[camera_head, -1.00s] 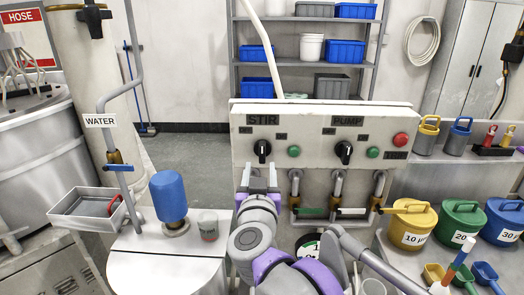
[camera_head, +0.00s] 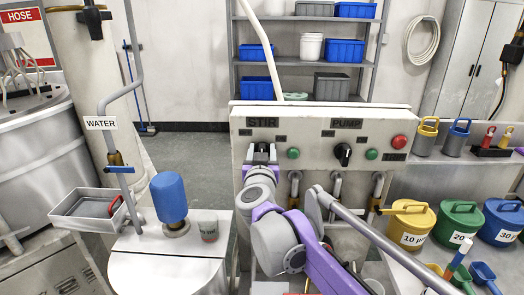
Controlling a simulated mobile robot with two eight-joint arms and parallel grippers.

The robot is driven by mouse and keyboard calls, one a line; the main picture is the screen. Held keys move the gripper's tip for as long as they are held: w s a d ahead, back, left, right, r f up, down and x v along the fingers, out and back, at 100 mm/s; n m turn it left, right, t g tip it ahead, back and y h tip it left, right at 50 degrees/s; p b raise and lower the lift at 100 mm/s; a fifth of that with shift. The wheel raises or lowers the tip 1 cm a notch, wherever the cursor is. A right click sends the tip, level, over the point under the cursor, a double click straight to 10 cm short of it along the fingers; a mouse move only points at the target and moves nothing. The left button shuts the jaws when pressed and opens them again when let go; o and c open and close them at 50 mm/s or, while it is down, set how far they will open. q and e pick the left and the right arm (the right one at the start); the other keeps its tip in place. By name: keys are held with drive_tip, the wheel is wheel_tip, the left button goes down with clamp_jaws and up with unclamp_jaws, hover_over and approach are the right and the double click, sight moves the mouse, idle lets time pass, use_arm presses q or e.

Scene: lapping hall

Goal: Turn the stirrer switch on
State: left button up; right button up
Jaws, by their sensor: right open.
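The stirrer switch (camera_head: 262,146) is a black rotary knob under the STIR label (camera_head: 262,122), on the left half of a pale control panel (camera_head: 300,112). Only its dark upper part shows; the rest is hidden by my right gripper. My right gripper (camera_head: 262,153) is at the knob, with one finger on each side of it. It is open; I cannot tell whether the fingers touch the knob. My left gripper is not in the view.
A green button (camera_head: 293,153) sits just right of the knob. The PUMP knob (camera_head: 342,153) and a red button (camera_head: 399,141) are farther right. Pipes with valves hang below. A blue-topped container (camera_head: 169,196) and a cup (camera_head: 208,227) stand at lower left.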

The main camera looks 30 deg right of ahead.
clamp_jaws()
idle(0.4)
drive_tip(key=m, duration=0.5)
drive_tip(key=shift+s+d+f+m, duration=0.1)
drive_tip(key=shift+s+d+m, duration=0.15)
drive_tip(key=shift+m, duration=0.15)
drive_tip(key=m, duration=0.2)
drive_tip(key=m+p, duration=0.1)
drive_tip(key=m, duration=0.2)
drive_tip(key=shift+d+f+m, duration=0.25)
drive_tip(key=shift+m, duration=0.45)
drive_tip(key=shift+s, duration=0.1)
unclamp_jaws()
drive_tip(key=v, duration=1)
drive_tip(key=shift+s+a+b, duration=0.2)
drive_tip(key=shift+s+b, duration=0.15)
